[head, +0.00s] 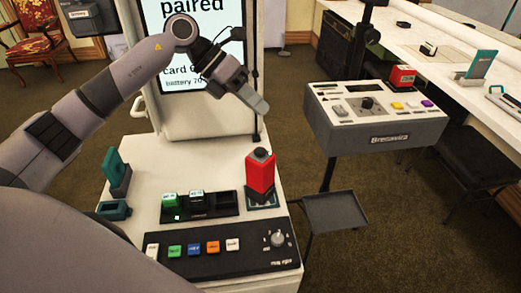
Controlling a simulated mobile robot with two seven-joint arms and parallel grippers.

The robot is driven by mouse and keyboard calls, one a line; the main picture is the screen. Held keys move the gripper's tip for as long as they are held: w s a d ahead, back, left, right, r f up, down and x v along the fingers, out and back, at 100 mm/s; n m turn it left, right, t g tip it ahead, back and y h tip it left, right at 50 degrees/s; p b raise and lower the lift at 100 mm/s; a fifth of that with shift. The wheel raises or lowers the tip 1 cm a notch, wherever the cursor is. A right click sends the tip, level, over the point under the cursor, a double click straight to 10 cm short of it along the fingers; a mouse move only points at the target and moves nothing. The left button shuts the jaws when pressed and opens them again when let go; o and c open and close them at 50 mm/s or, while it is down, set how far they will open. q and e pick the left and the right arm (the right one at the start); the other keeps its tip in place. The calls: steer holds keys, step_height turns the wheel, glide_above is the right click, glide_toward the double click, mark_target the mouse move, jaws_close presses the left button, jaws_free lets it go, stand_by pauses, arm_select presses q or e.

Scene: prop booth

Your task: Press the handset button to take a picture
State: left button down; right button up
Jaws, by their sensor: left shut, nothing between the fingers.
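A red handset (260,175) stands upright on a small dark teal base at the right side of the white console top (145,165). It has a dark round cap (260,153) on top, probably its button. My left gripper (262,106) is shut and empty. It is up in front of the screen, above the handset in the picture and apart from it. The screen (190,18) reads "paired", with card and battery lines partly hidden by my left arm. My right gripper is out of view.
A black panel with coloured buttons (215,252) and a knob fronts the console. A dark tray (222,205) with small blocks and a teal stand (117,172) sit left of the handset. A grey control box (372,125) stands to the right.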

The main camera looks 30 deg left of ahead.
arm_select(q)
steer(key=b, duration=0.5)
glide_above(256, 149)
step_height(256, 149, down, 7)
steer(key=shift+f, duration=0.1)
steer(key=shift+f+b, duration=0.3)
steer(key=shift+f, duration=0.2)
steer(key=shift+f, duration=0.1)
stand_by(1.2)
steer(key=shift+f, duration=0.3)
steer(key=shift+f+b, duration=0.45)
steer(key=shift+b, duration=0.05)
stand_by(0.5)
steer(key=shift+r, duration=0.1)
steer(key=shift+r+p, duration=0.7)
steer(key=shift+r, duration=0.05)
